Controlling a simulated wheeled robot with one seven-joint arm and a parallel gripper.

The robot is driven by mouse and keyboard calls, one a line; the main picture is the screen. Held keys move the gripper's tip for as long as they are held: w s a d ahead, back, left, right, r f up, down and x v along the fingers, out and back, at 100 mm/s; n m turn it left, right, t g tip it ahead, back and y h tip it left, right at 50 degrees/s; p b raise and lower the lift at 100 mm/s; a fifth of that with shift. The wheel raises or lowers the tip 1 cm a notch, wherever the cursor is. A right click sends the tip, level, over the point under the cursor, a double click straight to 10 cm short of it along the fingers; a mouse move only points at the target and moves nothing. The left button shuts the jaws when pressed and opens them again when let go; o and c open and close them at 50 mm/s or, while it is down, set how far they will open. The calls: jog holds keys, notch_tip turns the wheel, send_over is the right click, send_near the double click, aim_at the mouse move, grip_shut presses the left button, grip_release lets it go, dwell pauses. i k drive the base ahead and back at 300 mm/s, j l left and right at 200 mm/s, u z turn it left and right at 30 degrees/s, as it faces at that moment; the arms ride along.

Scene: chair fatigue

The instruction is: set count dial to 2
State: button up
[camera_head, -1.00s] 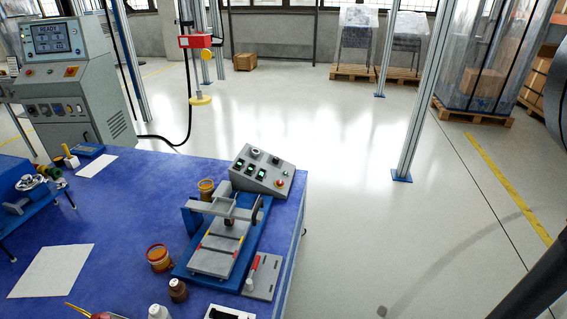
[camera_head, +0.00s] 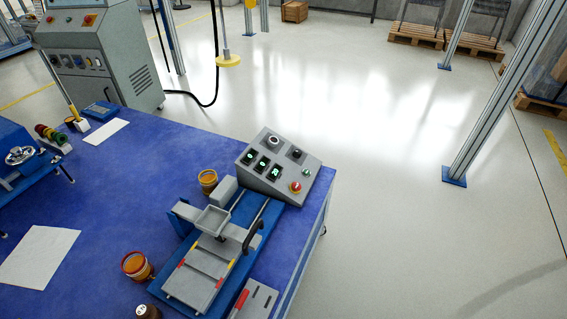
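A grey control box (camera_head: 258,184) with a sloped panel stands at the far right corner of the blue table. Its panel carries a round white-rimmed dial (camera_head: 274,140), a black knob (camera_head: 296,153), several small green-lit displays (camera_head: 262,161) and a red button (camera_head: 295,187). The labels and digits are too small to read, so I cannot tell which control is the count dial or what it is set to. My gripper is not in view.
The blue table (camera_head: 160,165) holds a clamp fixture (camera_head: 213,220) in front of the box, orange jars (camera_head: 208,178) and a white sheet (camera_head: 38,256). A metal post (camera_head: 497,105) stands to the right. The floor (camera_head: 400,200) between the table and post is clear.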

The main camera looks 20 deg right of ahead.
aim_at(273, 141)
jog(key=u, duration=0.25)
jog(key=i+l+u, duration=0.2)
jog(key=u, duration=0.25)
jog(key=i+l+u, duration=0.15)
jog(key=l+u, duration=0.35)
jog(key=i+l+u, duration=0.1)
jog(key=l, duration=0.45)
jog(key=i+l, duration=0.15)
jog(key=l, duration=0.4)
jog(key=i+l+u, duration=0.15)
jog(key=l, duration=0.95)
jog(key=i+l+u, duration=0.15)
jog(key=l, duration=0.45)
